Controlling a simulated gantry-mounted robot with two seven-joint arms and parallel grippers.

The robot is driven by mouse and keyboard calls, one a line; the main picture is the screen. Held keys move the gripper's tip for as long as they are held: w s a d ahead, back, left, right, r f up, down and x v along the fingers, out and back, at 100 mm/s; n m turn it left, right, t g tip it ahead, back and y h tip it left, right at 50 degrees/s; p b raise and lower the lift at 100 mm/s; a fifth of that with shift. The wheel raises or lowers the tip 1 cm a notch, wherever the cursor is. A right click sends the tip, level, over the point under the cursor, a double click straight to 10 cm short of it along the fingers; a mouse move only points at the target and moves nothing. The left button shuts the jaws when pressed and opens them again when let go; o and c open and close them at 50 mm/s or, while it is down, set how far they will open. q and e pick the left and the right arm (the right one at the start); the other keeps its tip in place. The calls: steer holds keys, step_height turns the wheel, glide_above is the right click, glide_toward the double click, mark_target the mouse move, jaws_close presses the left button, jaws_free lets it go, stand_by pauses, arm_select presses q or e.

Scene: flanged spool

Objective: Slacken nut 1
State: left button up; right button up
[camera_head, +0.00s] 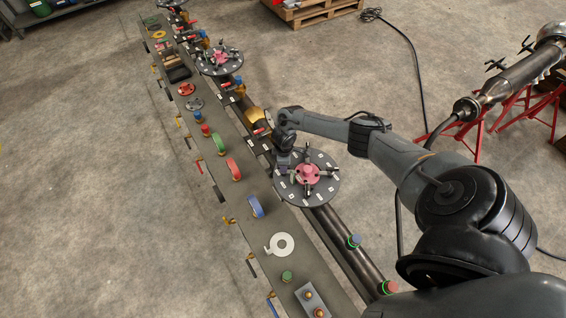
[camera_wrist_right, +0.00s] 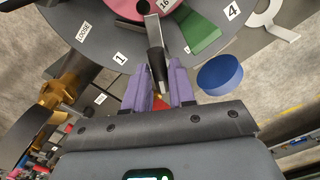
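A round dark plate (camera_head: 322,198) with white labels and a pink hub (camera_head: 309,173) sits on the long pipe in the head view. Several dark handles stand around the hub. My right gripper (camera_head: 284,158) is at the plate's upper left edge. In the right wrist view, the purple fingers (camera_wrist_right: 160,75) lie on either side of a dark handle (camera_wrist_right: 154,45), close to its sides. I cannot tell whether they press on it. The label "1" (camera_wrist_right: 120,58) and the label "LOOSE" (camera_wrist_right: 84,31) are left of this handle. My left gripper is not in view.
A long grey bench (camera_head: 238,205) runs beside the pipe, with coloured rings, a white ring (camera_head: 281,244) and small fittings on it. Another labelled plate (camera_head: 221,62) stands farther up the pipe. Red stands (camera_head: 480,130) hold a pipe at the right. The floor around is mostly clear.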

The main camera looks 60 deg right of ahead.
step_height(320, 180, down, 3)
steer(key=n+b, duration=0.1)
steer(key=b, duration=0.2)
steer(key=shift+w+d+f, duration=0.1)
steer(key=shift+f, duration=0.1)
steer(key=n+b, duration=1.1)
steer(key=n, duration=0.1)
steer(key=shift+r+n, duration=0.4)
steer(key=shift+n, duration=0.4)
steer(key=n+b, duration=0.1)
steer(key=n, duration=0.2)
arm_select(q)
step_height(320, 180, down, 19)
steer(key=b, duration=0.2)
arm_select(e)
steer(key=n, duration=0.4)
steer(key=shift+n, duration=0.4)
step_height(320, 180, up, 2)
steer(key=m+p, duration=0.3)
steer(key=p, duration=0.2)
step_height(320, 180, up, 4)
steer(key=p, duration=0.3)
steer(key=shift+f, duration=0.2)
arm_select(q)
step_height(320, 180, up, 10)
steer(key=p, duration=0.1)
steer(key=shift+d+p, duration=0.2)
steer(key=shift+p, duration=0.1)
arm_select(e)
steer(key=shift+r, duration=0.85)
